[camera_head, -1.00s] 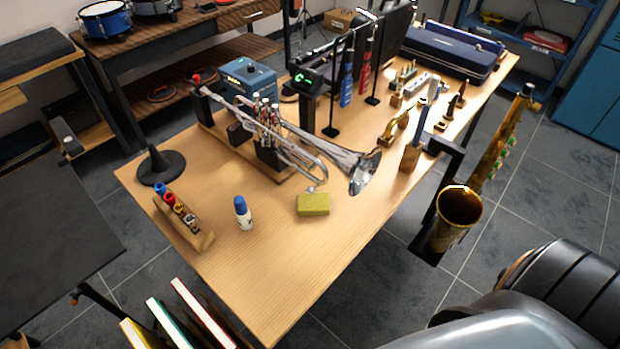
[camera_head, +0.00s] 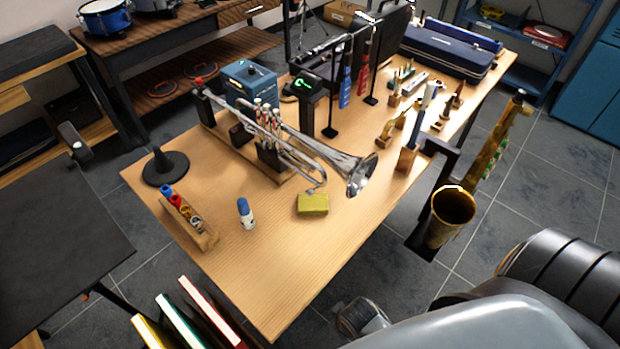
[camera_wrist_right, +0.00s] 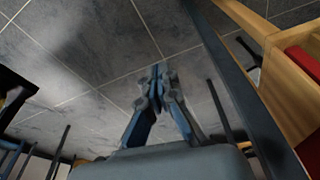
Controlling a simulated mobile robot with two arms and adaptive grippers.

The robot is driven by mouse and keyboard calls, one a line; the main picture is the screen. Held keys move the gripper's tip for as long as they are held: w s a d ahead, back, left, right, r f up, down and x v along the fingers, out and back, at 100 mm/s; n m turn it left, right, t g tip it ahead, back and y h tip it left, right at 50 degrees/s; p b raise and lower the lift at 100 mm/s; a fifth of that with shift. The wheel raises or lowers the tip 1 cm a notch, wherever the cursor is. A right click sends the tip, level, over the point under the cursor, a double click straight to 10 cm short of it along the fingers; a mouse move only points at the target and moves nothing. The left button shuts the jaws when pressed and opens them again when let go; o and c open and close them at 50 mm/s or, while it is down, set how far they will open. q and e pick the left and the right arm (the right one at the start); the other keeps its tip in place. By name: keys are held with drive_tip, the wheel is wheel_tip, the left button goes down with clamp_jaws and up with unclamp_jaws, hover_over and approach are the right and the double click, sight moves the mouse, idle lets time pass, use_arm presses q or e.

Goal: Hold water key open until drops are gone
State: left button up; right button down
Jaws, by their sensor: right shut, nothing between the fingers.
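A silver trumpet (camera_head: 310,146) lies across a stand on the wooden table, its bell (camera_head: 361,179) pointing to the lower right. The bend of its tubing (camera_head: 316,187) hangs just above a yellow sponge (camera_head: 312,203). The water key and any drops are too small to make out. My right gripper shows in the right wrist view (camera_wrist_right: 160,82), shut and empty over the grey floor tiles, away from the trumpet. My right arm shows at the bottom of the head view. My left gripper is out of view.
A blue-capped bottle (camera_head: 246,213), a wooden rack (camera_head: 190,224) with small bottles and a black cone stand (camera_head: 165,167) stand on the table's left. A saxophone (camera_head: 453,217) hangs off its right edge. The table's front (camera_head: 272,285) is clear. Upright books (camera_head: 207,312) stand below.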

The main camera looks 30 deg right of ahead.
wheel_tip(320, 180, up, 28)
drive_tip(key=w+t+p, duration=0.1)
drive_tip(key=p, duration=0.3)
drive_tip(key=w+a+r+n+y, duration=0.1)
drive_tip(key=w+a+n+y, duration=0.2)
drive_tip(key=w+a+n, duration=0.5)
wheel_tip(320, 180, up, 14)
drive_tip(key=n+g+h, duration=0.3)
drive_tip(key=n, duration=0.9)
hover_over(310, 192)
drive_tip(key=shift+r, duration=0.15)
wheel_tip(310, 192, down, 14)
drive_tip(key=shift+f+p, duration=0.1)
drive_tip(key=shift+p, duration=1.15)
